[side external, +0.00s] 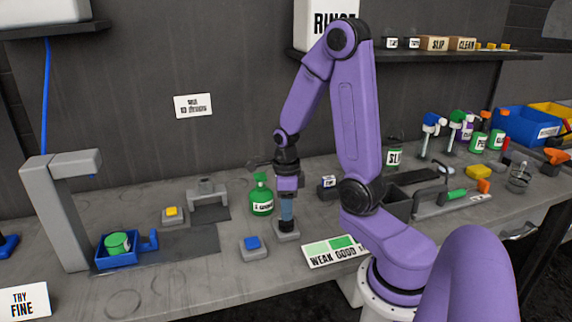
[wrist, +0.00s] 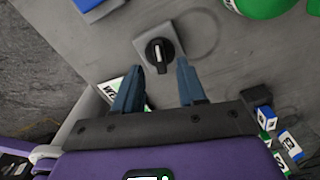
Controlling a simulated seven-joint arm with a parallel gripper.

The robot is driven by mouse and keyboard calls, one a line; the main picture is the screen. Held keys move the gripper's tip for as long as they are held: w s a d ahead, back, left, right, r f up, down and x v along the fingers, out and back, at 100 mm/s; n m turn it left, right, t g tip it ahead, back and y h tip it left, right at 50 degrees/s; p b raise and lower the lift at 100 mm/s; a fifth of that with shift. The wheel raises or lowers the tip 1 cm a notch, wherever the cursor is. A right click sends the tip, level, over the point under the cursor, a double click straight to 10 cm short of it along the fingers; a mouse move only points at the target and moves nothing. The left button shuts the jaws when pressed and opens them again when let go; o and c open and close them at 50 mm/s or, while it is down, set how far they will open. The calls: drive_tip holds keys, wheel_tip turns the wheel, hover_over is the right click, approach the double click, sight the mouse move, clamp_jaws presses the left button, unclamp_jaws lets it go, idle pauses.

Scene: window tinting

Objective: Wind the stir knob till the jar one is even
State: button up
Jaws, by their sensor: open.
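The black stir knob (wrist: 160,53) sits on a small grey base (wrist: 139,46). A white pointer line on it runs lengthwise in the wrist view. My gripper (wrist: 158,80) is open above it, with a finger either side of the knob's line and nothing between them. In the side view my gripper (side external: 287,212) hangs over the knob (side external: 286,226); contact cannot be told. A green jar (side external: 117,243) rests tilted in a blue tray (side external: 133,259) at the left; its label is unreadable. Which jar is jar one cannot be told.
A green bottle (side external: 262,196) stands close beside my gripper. A blue button (side external: 251,243) and a yellow button (side external: 172,212) are left of the knob. A WEAK GOOD card (side external: 334,250) lies at right. A grey post (side external: 62,215) overhangs the blue tray.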

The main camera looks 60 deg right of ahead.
wheel_tip(320, 180, up, 14)
idle(0.6)
drive_tip(key=shift+r, duration=0.1)
drive_tip(key=s+a+f+n, duration=0.1)
drive_tip(key=s+a+n, duration=0.1)
drive_tip(key=a+n, duration=0.65)
drive_tip(key=s+a+f+n, duration=0.1)
drive_tip(key=a+f+n, duration=0.15)
drive_tip(key=n, duration=1.05)
drive_tip(key=s+a+n, duration=0.3)
drive_tip(key=s+n, duration=0.3)
drive_tip(key=n, duration=0.4)
drive_tip(key=s+a+f+n, duration=0.1)
drive_tip(key=s+a+n, duration=0.3)
drive_tip(key=n, duration=0.7)
drive_tip(key=shift+s+a+f, duration=0.2)
drive_tip(key=shift+s+f, duration=0.05)
drive_tip(key=shift+s, duration=0.85)
